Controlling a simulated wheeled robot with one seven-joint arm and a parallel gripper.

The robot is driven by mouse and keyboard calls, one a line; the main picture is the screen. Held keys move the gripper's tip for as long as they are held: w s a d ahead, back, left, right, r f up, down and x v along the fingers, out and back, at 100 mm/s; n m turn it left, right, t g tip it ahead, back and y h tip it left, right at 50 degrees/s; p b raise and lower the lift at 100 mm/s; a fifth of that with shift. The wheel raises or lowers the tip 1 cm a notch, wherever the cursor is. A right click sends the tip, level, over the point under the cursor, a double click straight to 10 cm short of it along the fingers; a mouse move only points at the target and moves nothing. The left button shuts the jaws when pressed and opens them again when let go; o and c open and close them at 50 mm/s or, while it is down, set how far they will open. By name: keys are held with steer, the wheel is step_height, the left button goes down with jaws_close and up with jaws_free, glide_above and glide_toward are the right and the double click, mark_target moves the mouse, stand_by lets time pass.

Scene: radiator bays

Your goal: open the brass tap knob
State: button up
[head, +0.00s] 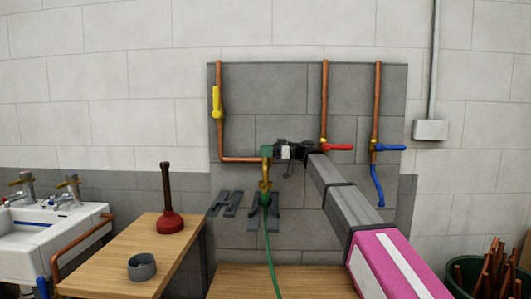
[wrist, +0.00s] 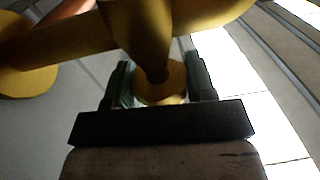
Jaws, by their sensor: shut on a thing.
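The brass tap (head: 265,174) stands at the end of a copper pipe on the grey tile panel, with a green hose below it. My gripper (head: 267,152) reaches in from the right at the tap's top. In the wrist view my gripper (wrist: 160,84) has its two green-padded fingers on either side of the round brass tap knob (wrist: 160,94), shut on it. The brass tap body and stem (wrist: 150,35) fill the top of that view. In the head view the fingers hide the knob, and I cannot tell how far it is turned.
A yellow lever (head: 216,102) is up to the left; red (head: 337,147) and blue (head: 390,147) levers are on pipes to the right. A green hose (head: 270,240) hangs below. A plunger (head: 170,220) and grey ring (head: 142,267) stand on the left wooden bench (head: 190,255).

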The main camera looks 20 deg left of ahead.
steer(key=o, duration=0.9)
steer(key=shift+r, duration=0.15)
steer(key=shift+r, duration=0.3)
steer(key=r, duration=0.2)
steer(key=s+r, duration=0.1)
steer(key=shift+a+r, duration=0.1)
steer(key=shift+r, duration=0.3)
steer(key=s+a+r, duration=0.1)
steer(key=s+r, duration=0.1)
steer(key=s, duration=0.1)
steer(key=s+a+r, duration=0.1)
steer(key=s+r, duration=0.1)
steer(key=s, duration=0.1)
steer(key=s+a+r, duration=0.1)
steer(key=s+r, duration=0.1)
steer(key=s, duration=0.2)
steer(key=shift+a+r, duration=0.15)
steer(key=shift+a, duration=0.15)
